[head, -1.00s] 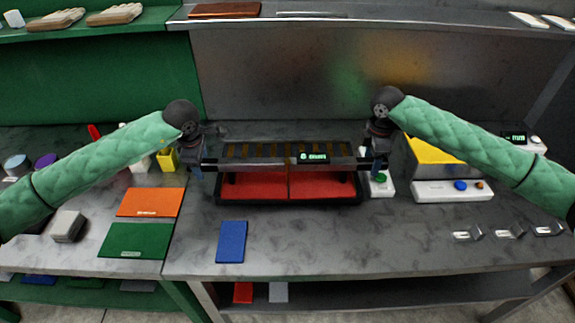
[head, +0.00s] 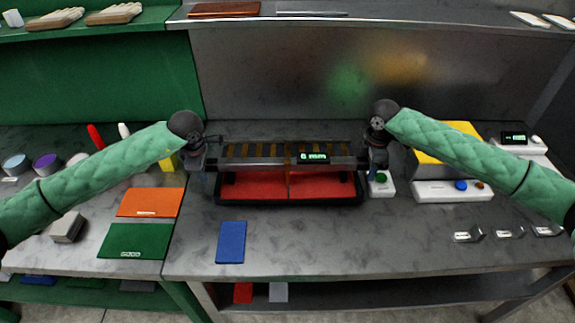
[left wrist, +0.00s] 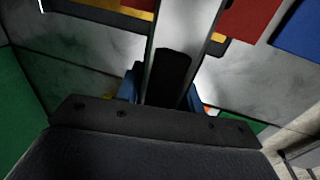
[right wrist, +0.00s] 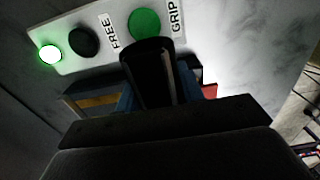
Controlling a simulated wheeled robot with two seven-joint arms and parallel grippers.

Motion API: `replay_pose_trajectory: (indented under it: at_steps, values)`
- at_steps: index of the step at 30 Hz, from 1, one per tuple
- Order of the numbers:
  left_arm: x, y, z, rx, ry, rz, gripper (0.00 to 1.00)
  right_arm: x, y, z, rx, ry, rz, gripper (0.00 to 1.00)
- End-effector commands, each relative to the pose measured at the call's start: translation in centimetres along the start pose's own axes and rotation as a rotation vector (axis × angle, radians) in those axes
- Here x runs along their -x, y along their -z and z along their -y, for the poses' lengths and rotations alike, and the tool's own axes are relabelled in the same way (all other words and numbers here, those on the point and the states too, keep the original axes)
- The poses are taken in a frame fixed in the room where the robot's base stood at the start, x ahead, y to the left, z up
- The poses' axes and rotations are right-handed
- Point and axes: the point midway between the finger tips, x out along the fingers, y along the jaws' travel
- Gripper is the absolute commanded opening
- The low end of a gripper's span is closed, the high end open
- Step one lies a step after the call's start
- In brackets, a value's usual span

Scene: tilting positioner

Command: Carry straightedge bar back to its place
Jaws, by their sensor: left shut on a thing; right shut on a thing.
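The straightedge bar (head: 250,162) is a long grey metal strip, held level by its two ends across the front of the tilting positioner. My left gripper (head: 199,168) is shut on the bar's left end. My right gripper (head: 374,167) is shut on its right end. In the left wrist view the bar (left wrist: 178,30) runs away from between the blue fingers. In the right wrist view a dark rounded piece (right wrist: 152,70) stands between the fingers; the bar's metal is mostly hidden there. I cannot tell whether the bar touches the positioner.
The positioner has red panels (head: 255,185) and yellow-black stripes above. A small green-lit display (head: 313,158) shows at the bar. A white box with a green button (head: 381,178) stands by my right gripper. A blue plate (head: 231,242) lies in front.

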Motion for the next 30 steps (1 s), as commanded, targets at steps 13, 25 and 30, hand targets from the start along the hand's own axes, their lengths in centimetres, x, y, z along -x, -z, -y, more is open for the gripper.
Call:
replay_pose_trajectory:
  at_steps: [13, 25, 30]
  values:
    - [0.4, 0.0, -0.2, 0.0, -0.004, 0.001, 0.0, 0.4, 0.0, -0.1, 0.0, -0.004, -0.001, 0.0]
    - [1.4, 0.0, -0.4, 0.0, -0.004, 0.001, 0.0, 1.5, 0.0, -0.1, 0.0, -0.003, -0.001, 0.0]
    - [2.4, 0.0, -0.6, 0.0, -0.004, 0.001, 0.0, 2.5, 0.0, -0.1, -0.001, -0.003, -0.001, 0.0]
